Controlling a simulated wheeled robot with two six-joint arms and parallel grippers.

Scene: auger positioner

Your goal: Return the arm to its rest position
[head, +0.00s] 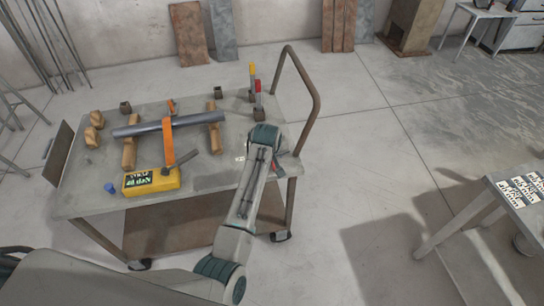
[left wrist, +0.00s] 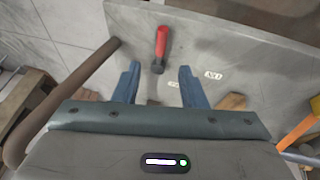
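My left arm reaches from the lower left over the cart in the head view. Its wrist (head: 265,136) is above the cart's right end, and its fingers are hidden there. In the left wrist view my left gripper (left wrist: 158,74) is open, with two blue fingers apart and nothing held between them. A red-handled tool (left wrist: 161,42) shows just beyond the fingers, its dark base between them in the picture. My right gripper is not in view.
The grey cart (head: 80,198) has a brown handrail (head: 316,95) at its right end. A yellow box (head: 165,183) and blue knob (head: 110,188) are near the front. Another table (head: 500,190) stands right.

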